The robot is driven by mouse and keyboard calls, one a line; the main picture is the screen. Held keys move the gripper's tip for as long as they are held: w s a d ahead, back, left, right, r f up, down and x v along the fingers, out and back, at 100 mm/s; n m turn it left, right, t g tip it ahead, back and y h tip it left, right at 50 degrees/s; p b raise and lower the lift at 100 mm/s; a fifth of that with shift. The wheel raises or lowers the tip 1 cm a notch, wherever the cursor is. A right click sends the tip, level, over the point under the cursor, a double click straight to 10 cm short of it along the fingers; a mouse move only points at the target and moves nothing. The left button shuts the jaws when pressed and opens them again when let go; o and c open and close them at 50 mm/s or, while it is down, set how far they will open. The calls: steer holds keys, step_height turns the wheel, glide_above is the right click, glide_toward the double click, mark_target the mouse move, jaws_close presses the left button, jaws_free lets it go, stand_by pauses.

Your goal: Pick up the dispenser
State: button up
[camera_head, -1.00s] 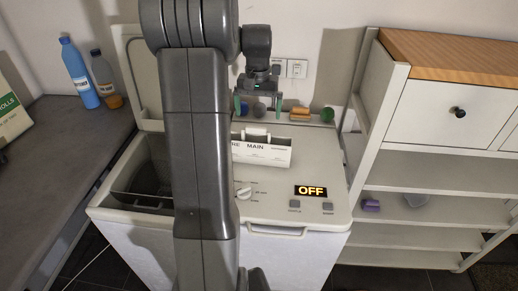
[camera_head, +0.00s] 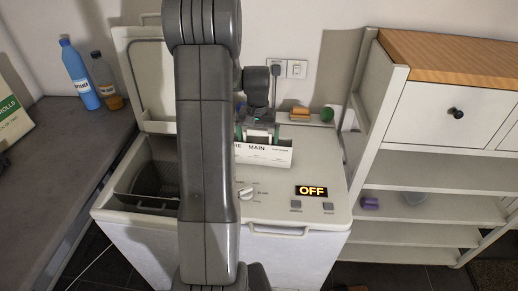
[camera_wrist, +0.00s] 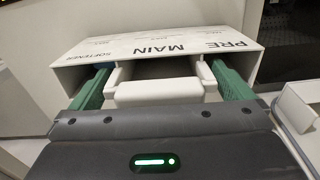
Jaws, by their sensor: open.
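The dispenser (camera_head: 262,154) is a white drawer-like box marked PRE, MAIN and SOFTENER. It sits on top of the toploader (camera_head: 290,207), behind the dial and the OFF display. In the wrist view the dispenser (camera_wrist: 165,47) fills the upper middle, with its white handle (camera_wrist: 160,92) facing me. My gripper (camera_head: 258,134) is at the dispenser's back side in the head view. In the wrist view its green fingers (camera_wrist: 163,88) are open, one on each side of the handle, with gaps visible. My arm hides the dispenser's left end in the head view.
An open washer compartment (camera_head: 150,180) lies left. A blue bottle (camera_head: 80,74) and a brown bottle (camera_head: 106,81) stand on the grey counter (camera_head: 62,140). An orange sponge (camera_head: 299,113) and green item (camera_head: 327,114) lie behind the dispenser. White shelves (camera_head: 420,200) stand right.

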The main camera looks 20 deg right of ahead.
steer(key=c, duration=1.2)
steer(key=shift+c, duration=0.2)
steer(key=shift+r, duration=0.15)
step_height(320, 180, up, 10)
steer(key=shift+f+b, duration=0.1)
steer(key=shift+b, duration=0.75)
